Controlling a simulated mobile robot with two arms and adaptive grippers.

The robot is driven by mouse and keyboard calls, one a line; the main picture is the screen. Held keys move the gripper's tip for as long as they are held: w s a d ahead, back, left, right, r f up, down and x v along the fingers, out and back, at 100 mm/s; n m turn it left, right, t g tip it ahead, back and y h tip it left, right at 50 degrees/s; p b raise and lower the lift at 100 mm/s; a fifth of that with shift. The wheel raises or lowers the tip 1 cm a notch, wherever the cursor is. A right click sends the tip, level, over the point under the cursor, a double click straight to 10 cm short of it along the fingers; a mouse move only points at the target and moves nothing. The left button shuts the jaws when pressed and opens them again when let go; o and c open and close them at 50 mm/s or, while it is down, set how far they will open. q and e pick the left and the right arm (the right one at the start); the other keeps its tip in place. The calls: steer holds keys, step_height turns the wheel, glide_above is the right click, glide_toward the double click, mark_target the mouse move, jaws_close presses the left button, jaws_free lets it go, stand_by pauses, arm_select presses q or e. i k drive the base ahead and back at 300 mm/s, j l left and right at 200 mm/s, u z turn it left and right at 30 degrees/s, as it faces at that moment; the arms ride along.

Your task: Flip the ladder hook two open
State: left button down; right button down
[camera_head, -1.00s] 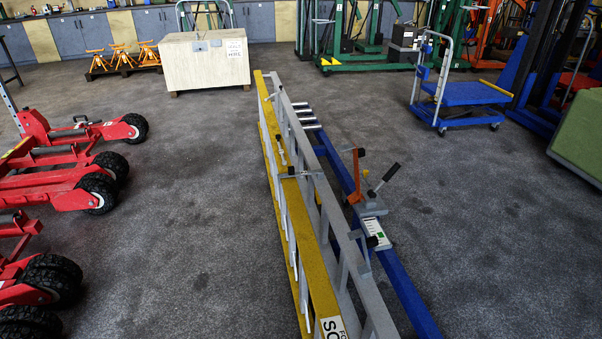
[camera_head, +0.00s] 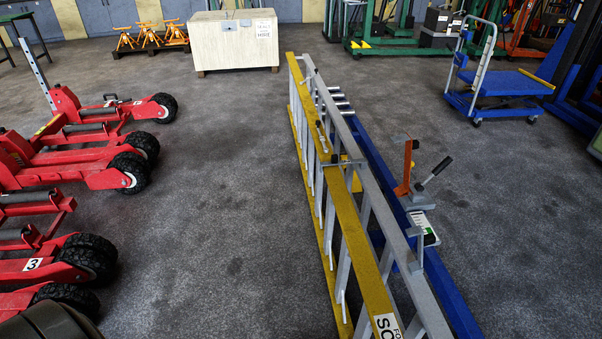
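A long ladder with yellow and grey rails (camera_head: 352,222) lies lengthwise on the floor in the head view, running from the middle to the bottom right. Small metal fittings (camera_head: 343,162) cross its rails near the middle, and another thin one (camera_head: 321,137) lies just above; these may be the ladder hooks, but I cannot tell which is hook two or whether either is open. A blue beam (camera_head: 452,297) runs along the ladder's right side. It carries an orange upright piece (camera_head: 406,168) and a black-handled lever (camera_head: 435,172). Neither of my grippers shows.
Red wheeled jacks (camera_head: 75,165) fill the left side. A pale wooden crate (camera_head: 235,45) stands beyond the ladder's far end. A blue trolley (camera_head: 503,84) is at the upper right. Floor is clear between the jacks and ladder (camera_head: 215,215) and right of the beam.

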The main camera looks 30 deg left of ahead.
mark_target(362, 162)
steer(key=i+j, duration=0.15)
steer(key=j, duration=0.25)
steer(key=i+j, duration=0.1)
steer(key=j, duration=0.25)
steer(key=i+j, duration=0.15)
steer(key=j, duration=0.25)
steer(key=i+j, duration=0.15)
steer(key=j, duration=0.2)
steer(key=i+j, duration=0.15)
steer(key=j, duration=0.25)
steer(key=i+j, duration=0.1)
steer(key=j, duration=0.3)
steer(key=i+j, duration=0.25)
steer(key=j, duration=0.15)
steer(key=i+j, duration=0.25)
steer(key=j+u, duration=0.05)
steer(key=j, duration=0.05)
